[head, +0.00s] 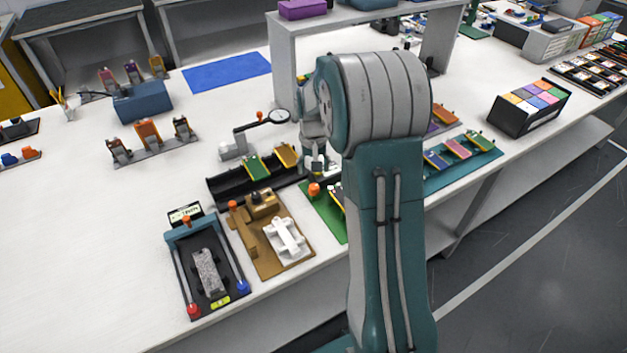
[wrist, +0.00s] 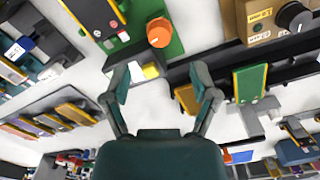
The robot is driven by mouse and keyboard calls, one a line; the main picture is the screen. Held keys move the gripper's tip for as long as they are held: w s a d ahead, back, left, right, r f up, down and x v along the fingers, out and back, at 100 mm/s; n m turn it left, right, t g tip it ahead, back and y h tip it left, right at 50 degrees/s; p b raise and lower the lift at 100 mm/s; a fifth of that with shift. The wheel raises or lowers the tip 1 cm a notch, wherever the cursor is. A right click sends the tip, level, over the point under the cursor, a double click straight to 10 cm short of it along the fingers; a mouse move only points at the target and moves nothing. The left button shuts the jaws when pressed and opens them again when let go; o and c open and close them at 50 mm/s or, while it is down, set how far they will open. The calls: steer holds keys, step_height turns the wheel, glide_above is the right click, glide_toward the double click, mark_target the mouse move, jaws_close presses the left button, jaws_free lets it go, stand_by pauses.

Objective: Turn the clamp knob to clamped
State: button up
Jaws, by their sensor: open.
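A dark round knob (wrist: 295,17) sits on a tan box (wrist: 262,20) with small labels at the top right of the wrist view. In the head view this box (head: 262,205) stands on a tan fixture (head: 268,262) holding a white part (head: 286,240). An orange knob (wrist: 158,32) on a green board (wrist: 172,12) is at the top centre of the wrist view; it also shows in the head view (head: 314,189). I cannot tell the knob's setting from the labels. My gripper (wrist: 160,80) is open and empty, apart from both knobs, above the table.
A black rail (head: 230,188) with green and orange boards lies left of my gripper. A black press-like fixture (head: 230,290) stands at the front left. A magnifier (head: 278,116) stands behind.

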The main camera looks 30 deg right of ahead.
mark_target(313, 185)
steer(key=shift+r, duration=2.35)
